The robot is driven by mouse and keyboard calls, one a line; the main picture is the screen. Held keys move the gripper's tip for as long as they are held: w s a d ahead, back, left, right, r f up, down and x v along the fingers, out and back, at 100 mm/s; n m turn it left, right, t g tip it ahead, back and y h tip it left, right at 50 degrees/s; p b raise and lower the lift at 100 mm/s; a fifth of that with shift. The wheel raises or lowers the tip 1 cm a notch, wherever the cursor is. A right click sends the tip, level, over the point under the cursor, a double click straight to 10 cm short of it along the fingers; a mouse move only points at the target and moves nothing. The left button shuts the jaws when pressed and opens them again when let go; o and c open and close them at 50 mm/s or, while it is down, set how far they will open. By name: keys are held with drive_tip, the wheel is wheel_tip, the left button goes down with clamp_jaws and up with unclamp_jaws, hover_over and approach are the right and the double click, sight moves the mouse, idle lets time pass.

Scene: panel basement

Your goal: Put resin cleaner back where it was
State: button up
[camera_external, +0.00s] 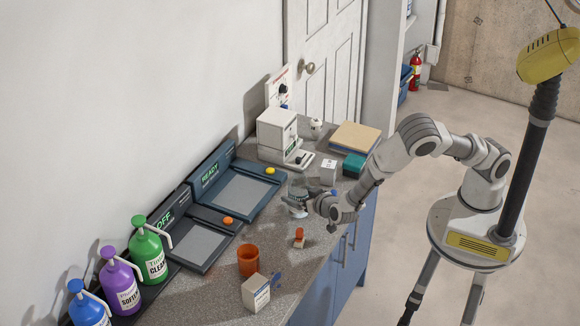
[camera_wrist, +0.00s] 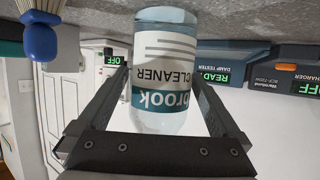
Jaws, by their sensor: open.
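The resin cleaner is a clear bottle with a white and teal label reading "brook CLEANER" (camera_wrist: 165,70). In the wrist view, which is upside down, it stands between my two fingers. My gripper (camera_wrist: 160,95) is open around the bottle, with a finger on each side; I cannot tell whether either finger touches it. In the external view, my gripper (camera_external: 301,203) is low over the counter (camera_external: 282,222), right of the READY device. The bottle is small there and partly hidden by my gripper.
The READY device (camera_external: 240,193) and the OFF device (camera_external: 196,244) lie along the wall. An orange cup (camera_external: 248,263), a white box (camera_external: 254,294) and a small red-orange item (camera_external: 299,238) are nearer. A grey box (camera_external: 328,173) and a teal box (camera_external: 354,165) stand behind my gripper.

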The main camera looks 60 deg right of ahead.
drive_tip(key=v, duration=1.2)
drive_tip(key=w+r+g+y, duration=0.1)
drive_tip(key=w+r+y, duration=0.4)
drive_tip(key=r+y, duration=0.3)
drive_tip(key=s+d+r+n+g+y, duration=0.1)
drive_tip(key=s+d+r+n+y, duration=0.25)
drive_tip(key=r, duration=0.75)
drive_tip(key=s+d+r+n+g+h, duration=0.2)
drive_tip(key=s+d+r+g+h, duration=0.1)
drive_tip(key=s+d, duration=1.6)
drive_tip(key=s+g+h, duration=0.1)
drive_tip(key=s+h, duration=0.1)
drive_tip(key=s, duration=0.1)
drive_tip(key=shift+d, duration=0.4)
